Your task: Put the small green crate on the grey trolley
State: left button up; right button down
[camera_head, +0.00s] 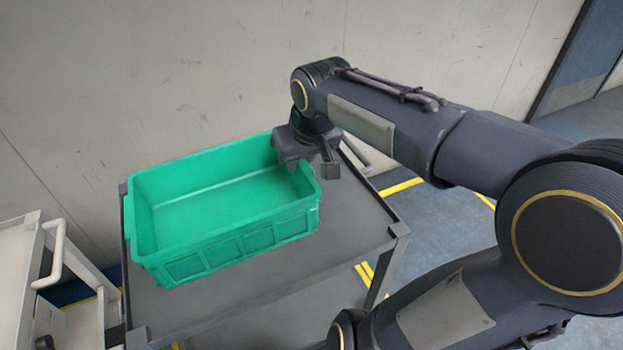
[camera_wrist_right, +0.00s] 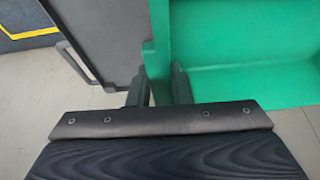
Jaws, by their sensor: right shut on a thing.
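The small green crate (camera_head: 215,205) is upright and empty, over the left part of the grey trolley's top (camera_head: 350,225) in the head view. It looks level and seems to rest on the top, though a small gap beneath it cannot be ruled out. My right gripper (camera_head: 300,165) is shut on the crate's right wall. In the right wrist view, its two fingers (camera_wrist_right: 160,88) straddle the wall of the crate (camera_wrist_right: 215,75), with the trolley top (camera_wrist_right: 112,35) to the left. My left gripper is not in view.
A light-coloured cart (camera_head: 25,265) with a curved handle stands at the left, close to the trolley. A grey wall (camera_head: 180,70) runs behind the trolley. The trolley top is bare right of the crate. Yellow lines mark the blue floor (camera_head: 440,220) at the right.

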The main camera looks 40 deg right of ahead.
jog(key=w+d+f+b, duration=0.1)
jog(key=d+f, duration=0.2)
jog(key=f, duration=0.1)
jog(key=w+d+f+b, duration=0.1)
jog(key=d+f, duration=0.3)
jog(key=w+d+f+b, duration=0.1)
jog(key=d+f+b, duration=0.1)
jog(key=d+f, duration=0.1)
jog(key=shift+w+d+f, duration=0.15)
jog(key=shift+d+f, duration=0.1)
jog(key=shift+f, duration=0.15)
jog(key=c, duration=1.3)
grip_release()
jog(key=shift+r, duration=0.15)
